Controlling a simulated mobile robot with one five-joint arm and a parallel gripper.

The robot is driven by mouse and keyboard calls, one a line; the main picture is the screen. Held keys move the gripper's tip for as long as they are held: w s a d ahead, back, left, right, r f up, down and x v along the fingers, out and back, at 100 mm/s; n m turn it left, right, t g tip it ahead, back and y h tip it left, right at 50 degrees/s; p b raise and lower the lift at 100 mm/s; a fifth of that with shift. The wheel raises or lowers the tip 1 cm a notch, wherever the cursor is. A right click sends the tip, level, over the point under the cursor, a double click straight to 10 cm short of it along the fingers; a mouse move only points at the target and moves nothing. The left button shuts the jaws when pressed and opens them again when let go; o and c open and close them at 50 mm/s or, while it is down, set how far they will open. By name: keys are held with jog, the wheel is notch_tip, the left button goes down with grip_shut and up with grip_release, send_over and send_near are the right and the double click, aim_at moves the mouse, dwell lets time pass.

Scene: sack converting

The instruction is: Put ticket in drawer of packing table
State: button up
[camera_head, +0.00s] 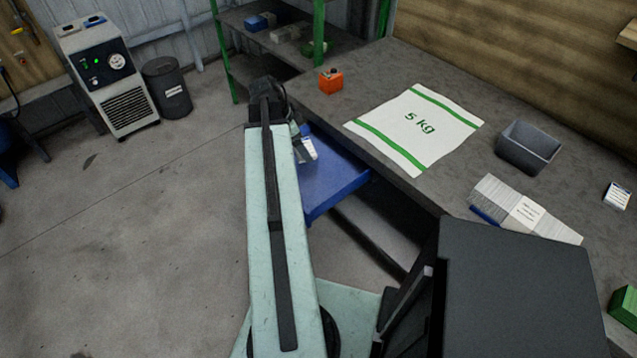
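The packing table (400,60) has its blue drawer (338,187) pulled out from the front edge. A small white ticket (308,149) with faint print shows at the drawer's left part, right beside my gripper (299,134). My gripper is at the drawer's left side, mostly hidden behind my arm. I cannot tell whether its fingers hold the ticket or whether the ticket rests in the drawer. The drawer's left side is hidden by my arm.
On the table are a white sack (418,127) marked 5 kg, an orange box (331,80), a grey bin (527,147), a paper stack (525,212), a white card (617,196) and a green box (625,306). The floor at left is clear before a compressor-like machine (108,80) and dark bin (167,88).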

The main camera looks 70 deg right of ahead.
aim_at(307, 175)
notch_tip(307, 175, down, 12)
jog(key=b, duration=1)
jog(key=shift+f, duration=0.25)
jog(key=shift+r, duration=0.25)
jog(key=shift+f, duration=0.15)
jog(key=o, duration=1.2)
